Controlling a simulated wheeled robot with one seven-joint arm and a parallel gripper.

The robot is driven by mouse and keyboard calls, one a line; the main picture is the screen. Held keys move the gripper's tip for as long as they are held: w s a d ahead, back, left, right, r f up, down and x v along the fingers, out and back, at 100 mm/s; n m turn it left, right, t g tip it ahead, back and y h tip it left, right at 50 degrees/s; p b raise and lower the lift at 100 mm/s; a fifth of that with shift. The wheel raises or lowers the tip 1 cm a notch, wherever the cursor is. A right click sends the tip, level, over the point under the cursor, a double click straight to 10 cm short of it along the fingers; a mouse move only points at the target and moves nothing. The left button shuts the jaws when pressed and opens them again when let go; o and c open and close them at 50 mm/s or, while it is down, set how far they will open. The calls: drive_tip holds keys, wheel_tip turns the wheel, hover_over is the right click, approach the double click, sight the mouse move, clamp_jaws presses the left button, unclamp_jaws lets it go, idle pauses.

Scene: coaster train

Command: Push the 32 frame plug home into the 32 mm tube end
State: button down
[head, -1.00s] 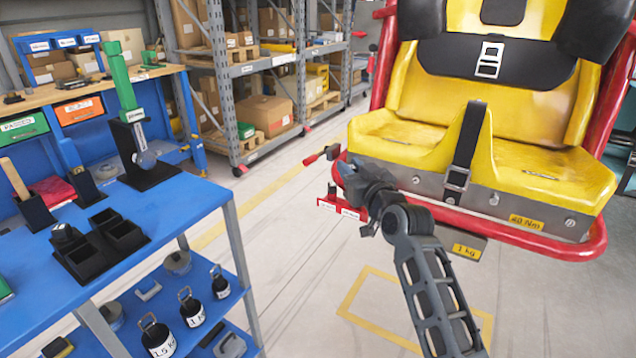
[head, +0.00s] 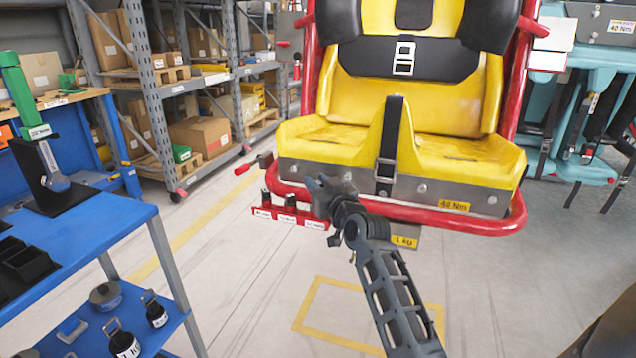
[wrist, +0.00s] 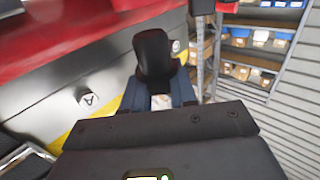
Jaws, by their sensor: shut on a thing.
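My gripper (head: 318,186) is in front of the lower left part of the red seat frame (head: 455,222). In the wrist view my gripper (wrist: 157,92) is shut on a black plug (wrist: 153,52), which sticks out beyond the dark blue fingers. I cannot read a size on this plug. A red rack (head: 290,219) with white labels hangs left of my gripper, with black plugs (head: 290,200) standing in it. I cannot make out the 32 mm tube end in either view, nor any contact between plug and tube.
A blue workbench (head: 95,235) is at left, shelving (head: 150,85) behind. The floor (head: 240,290) between bench and arm is clear.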

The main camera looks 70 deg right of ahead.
drive_tip(key=shift+f, duration=0.1)
idle(0.6)
drive_tip(key=shift+f+b, duration=0.4)
drive_tip(key=shift+b, duration=0.2)
drive_tip(key=shift+f+b, duration=1.6)
idle(0.8)
